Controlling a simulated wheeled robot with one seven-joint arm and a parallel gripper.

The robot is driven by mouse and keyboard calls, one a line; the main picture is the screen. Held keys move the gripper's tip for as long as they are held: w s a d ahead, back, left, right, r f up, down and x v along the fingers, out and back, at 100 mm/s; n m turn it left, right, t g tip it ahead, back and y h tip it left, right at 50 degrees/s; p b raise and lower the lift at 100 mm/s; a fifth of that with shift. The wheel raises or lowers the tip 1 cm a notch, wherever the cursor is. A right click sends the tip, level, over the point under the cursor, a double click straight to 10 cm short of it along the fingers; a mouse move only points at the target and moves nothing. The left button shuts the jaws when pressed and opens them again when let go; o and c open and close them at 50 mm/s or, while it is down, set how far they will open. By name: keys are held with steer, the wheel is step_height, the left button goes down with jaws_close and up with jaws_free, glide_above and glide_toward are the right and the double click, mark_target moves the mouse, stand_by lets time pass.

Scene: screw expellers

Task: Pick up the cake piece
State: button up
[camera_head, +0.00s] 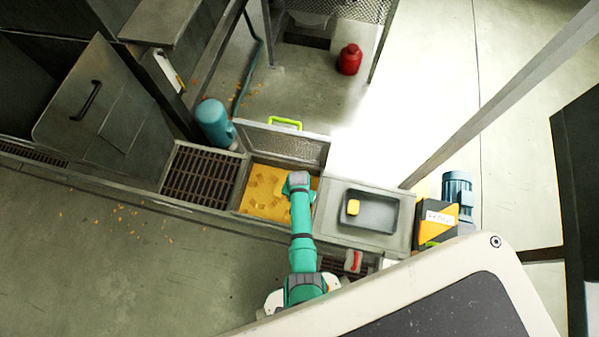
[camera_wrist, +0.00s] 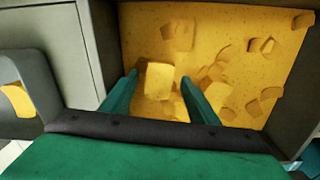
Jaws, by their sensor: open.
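In the wrist view, a yellow cake piece (camera_wrist: 159,80) shows between the fingertips of my open gripper (camera_wrist: 158,84). I cannot tell how far below the fingers it is, or whether they touch it. It lies among other cake pieces (camera_wrist: 262,46) over the yellow floor of a bin (camera_wrist: 215,20). In the head view, my arm reaches over this bin (camera_head: 264,205), and my gripper's fingers are hidden beneath the wrist. Another yellow piece (camera_head: 353,207) lies in a grey tray (camera_head: 383,218) to the right; it also shows at the left of the wrist view (camera_wrist: 18,100).
A mesh lid (camera_head: 285,146) with a green handle (camera_head: 285,123) stands open behind the bin. A slatted grate (camera_head: 201,175) and a blue cylinder (camera_head: 214,122) are to the left. A blue motor (camera_head: 457,191) stands right of the tray. Bin walls close in around my gripper.

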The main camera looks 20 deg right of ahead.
steer(key=shift+f, duration=0.4)
steer(key=shift+d, duration=0.1)
steer(key=c, duration=1.1)
steer(key=shift+c, duration=0.2)
steer(key=shift+r, duration=0.15)
